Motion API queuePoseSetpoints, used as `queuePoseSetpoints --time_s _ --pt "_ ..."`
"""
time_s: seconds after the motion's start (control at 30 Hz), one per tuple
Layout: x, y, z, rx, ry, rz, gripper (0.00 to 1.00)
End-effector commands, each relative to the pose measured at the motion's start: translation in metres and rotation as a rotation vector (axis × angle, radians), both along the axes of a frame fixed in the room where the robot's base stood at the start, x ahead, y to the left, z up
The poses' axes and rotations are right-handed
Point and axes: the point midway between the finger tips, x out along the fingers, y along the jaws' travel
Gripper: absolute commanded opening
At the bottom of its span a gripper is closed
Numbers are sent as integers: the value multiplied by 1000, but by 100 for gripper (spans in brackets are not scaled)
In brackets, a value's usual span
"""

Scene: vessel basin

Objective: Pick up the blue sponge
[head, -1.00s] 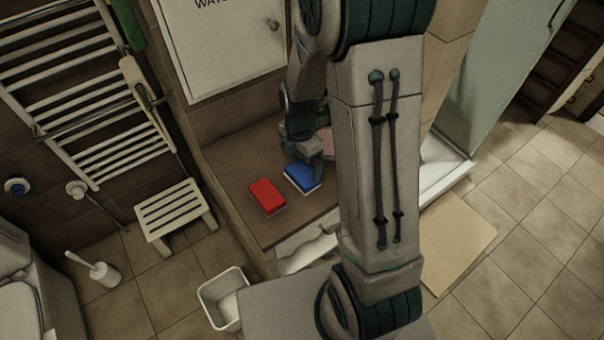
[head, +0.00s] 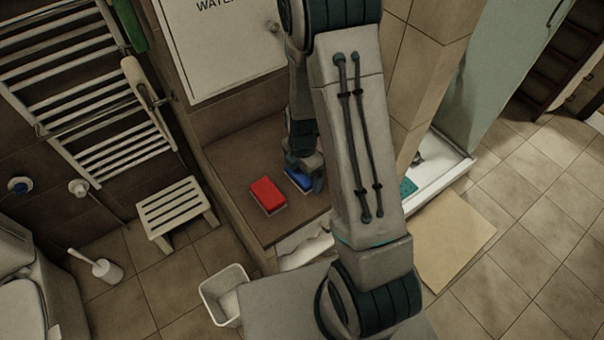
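The blue sponge (head: 298,181) lies on the brown ledge (head: 235,160), just right of a red sponge (head: 267,195). My gripper (head: 308,178) is down at the blue sponge and covers its right part. My arm comes down over the ledge from the upper middle. The fingertips are small and partly hidden, so I cannot tell whether they are open or closed on the sponge.
The red sponge sits close beside the blue one. A wall with a white cabinet door (head: 225,40) rises behind the ledge. A white stool (head: 176,212), a small bin (head: 222,292) and a towel rack (head: 85,90) stand to the left.

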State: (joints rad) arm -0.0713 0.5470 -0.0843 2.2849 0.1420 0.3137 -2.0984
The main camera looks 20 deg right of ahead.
Motion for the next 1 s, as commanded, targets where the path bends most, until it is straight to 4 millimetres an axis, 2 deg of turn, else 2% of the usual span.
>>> queuePoseSetpoints --time_s 0.03,0.1,0.13,0.2,0.63,0.77,0.9,1.0 --pt "0 0 0 0 0 0 89" --pt "0 0 0 0 0 0 69" --pt "0 0 0 0 0 0 65" --pt "0 0 0 0 0 0 61" --pt "0 0 7 1 -2 2 61" --pt "1 0 18 1 -4 0 61" --pt "1 0 41 0 -8 1 61" --pt "-5 -25 53 0 -5 -9 61"
